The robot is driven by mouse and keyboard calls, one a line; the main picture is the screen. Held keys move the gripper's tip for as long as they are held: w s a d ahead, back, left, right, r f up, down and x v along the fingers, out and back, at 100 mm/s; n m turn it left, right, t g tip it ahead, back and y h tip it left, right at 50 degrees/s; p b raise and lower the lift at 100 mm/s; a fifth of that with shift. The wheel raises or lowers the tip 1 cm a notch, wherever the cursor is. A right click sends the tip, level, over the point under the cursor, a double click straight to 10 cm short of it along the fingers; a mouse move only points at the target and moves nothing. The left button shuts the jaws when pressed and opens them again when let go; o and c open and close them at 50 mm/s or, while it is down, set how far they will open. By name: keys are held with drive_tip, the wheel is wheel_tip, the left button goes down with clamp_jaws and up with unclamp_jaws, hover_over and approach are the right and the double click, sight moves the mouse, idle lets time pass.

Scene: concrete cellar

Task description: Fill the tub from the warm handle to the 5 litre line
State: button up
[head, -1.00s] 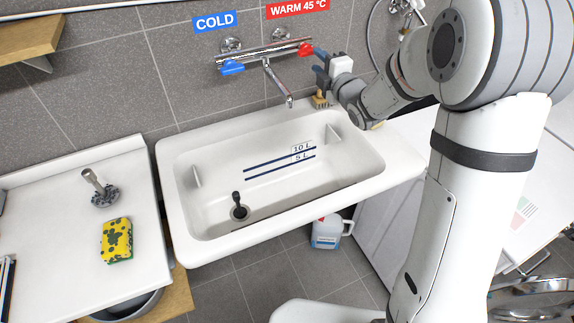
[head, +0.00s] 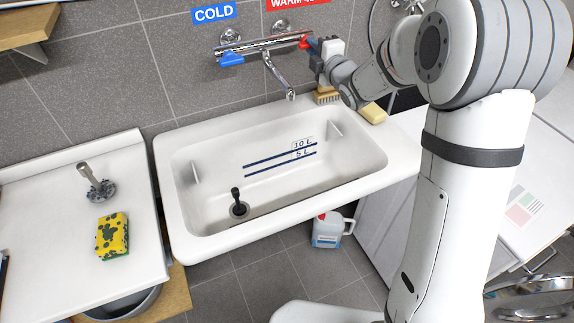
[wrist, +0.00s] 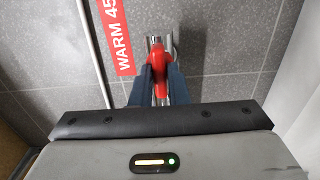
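The warm handle (head: 305,43) is the red lever at the right end of the chrome wall tap (head: 268,45). My gripper (head: 313,52) is at this lever. In the wrist view, its two dark blue fingers (wrist: 159,88) stand on both sides of the red lever (wrist: 157,66); they look open, and contact is unclear. The white tub (head: 180,235) below looks empty. Its 5 litre line (head: 265,168) is the lower dark line, under the 10 litre line. A black plug (head: 236,194) stands at the drain. No water shows at the spout (head: 290,95).
The blue cold handle (head: 232,59) is at the tap's left end. A brush (head: 327,96) and a yellowish block (head: 374,113) lie on the tub's back right rim. A sponge (head: 112,237) and a metal strainer (head: 100,189) lie on the left counter. A jug (head: 328,231) stands below.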

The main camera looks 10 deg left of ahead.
clamp_jaws()
drive_tip(key=shift+f, duration=0.1)
drive_tip(key=n+b, duration=0.4)
drive_tip(key=b, duration=0.3)
drive_tip(key=shift+b, duration=0.3)
drive_tip(key=shift+f+b, duration=0.1)
drive_tip(key=shift+b, duration=0.2)
